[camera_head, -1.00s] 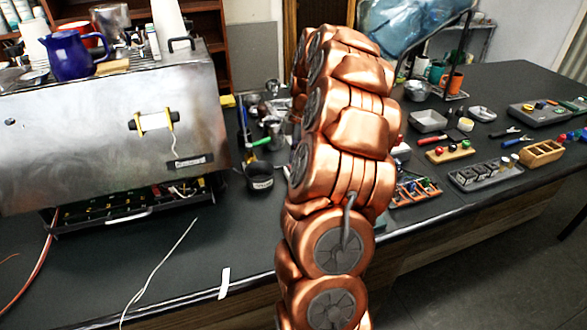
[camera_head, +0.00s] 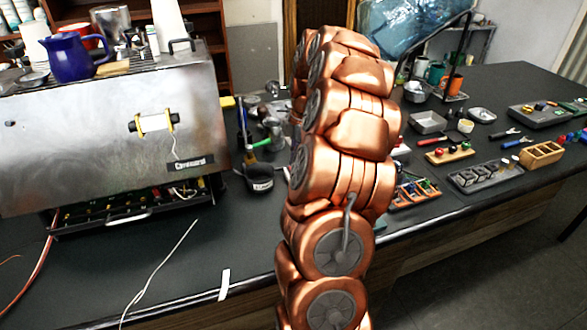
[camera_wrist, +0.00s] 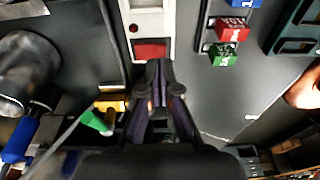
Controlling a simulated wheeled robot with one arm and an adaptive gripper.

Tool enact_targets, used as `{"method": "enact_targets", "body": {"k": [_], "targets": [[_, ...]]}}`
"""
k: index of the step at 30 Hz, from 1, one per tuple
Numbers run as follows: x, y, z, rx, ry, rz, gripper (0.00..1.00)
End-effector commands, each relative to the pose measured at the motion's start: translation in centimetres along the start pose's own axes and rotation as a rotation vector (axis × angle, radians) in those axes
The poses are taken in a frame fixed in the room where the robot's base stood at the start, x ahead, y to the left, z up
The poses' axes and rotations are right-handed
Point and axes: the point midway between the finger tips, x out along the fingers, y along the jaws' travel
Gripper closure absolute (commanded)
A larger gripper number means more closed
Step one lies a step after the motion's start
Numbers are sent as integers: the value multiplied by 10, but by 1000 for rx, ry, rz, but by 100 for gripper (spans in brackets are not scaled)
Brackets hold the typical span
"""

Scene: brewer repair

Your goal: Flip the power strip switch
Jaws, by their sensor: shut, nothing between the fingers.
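In the wrist view, a pale power strip (camera_wrist: 147,20) runs down from the top middle, with a red switch (camera_wrist: 150,50) at its near end. My gripper (camera_wrist: 158,68) is shut and empty. Its fingertips are just below the red switch in the picture; I cannot tell whether they touch it. In the head view my copper-coloured arm hides the gripper and the power strip.
Red (camera_wrist: 232,30) and green (camera_wrist: 223,54) blocks sit on a holder right of the strip. A dark cup (camera_head: 259,178) and tools stand left of my arm. The steel brewer (camera_head: 80,120) fills the left. Trays (camera_head: 487,176) cover the right of the bench.

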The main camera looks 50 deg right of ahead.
Motion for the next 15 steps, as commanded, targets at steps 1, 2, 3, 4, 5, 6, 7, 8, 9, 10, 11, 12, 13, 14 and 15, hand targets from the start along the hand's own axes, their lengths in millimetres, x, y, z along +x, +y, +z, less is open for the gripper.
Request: {"method": "enact_targets", "body": {"k": [1, 2, 3, 4, 5, 6, 7, 8, 9, 10, 11, 12, 13, 14, 15], "targets": [[0, 0, 0, 0, 0, 0, 100], [0, 0, 0, 0, 0, 0, 100], [0, 0, 0, 0, 0, 0, 100], [0, 0, 0, 0, 0, 0, 100], [0, 0, 0, 0, 0, 0, 100], [0, 0, 0, 0, 0, 0, 100], [0, 0, 0, 0, 0, 0, 100], [0, 0, 0, 0, 0, 0, 100], [1, 0, 0, 0, 0, 0, 100], [1, 0, 0, 0, 0, 0, 100], [1, 0, 0, 0, 0, 0, 100], [2, 0, 0, 0, 0, 0, 100], [2, 0, 0, 0, 0, 0, 100], [3, 0, 0, 0, 0, 0, 100], [3, 0, 0, 0, 0, 0, 100]]}}
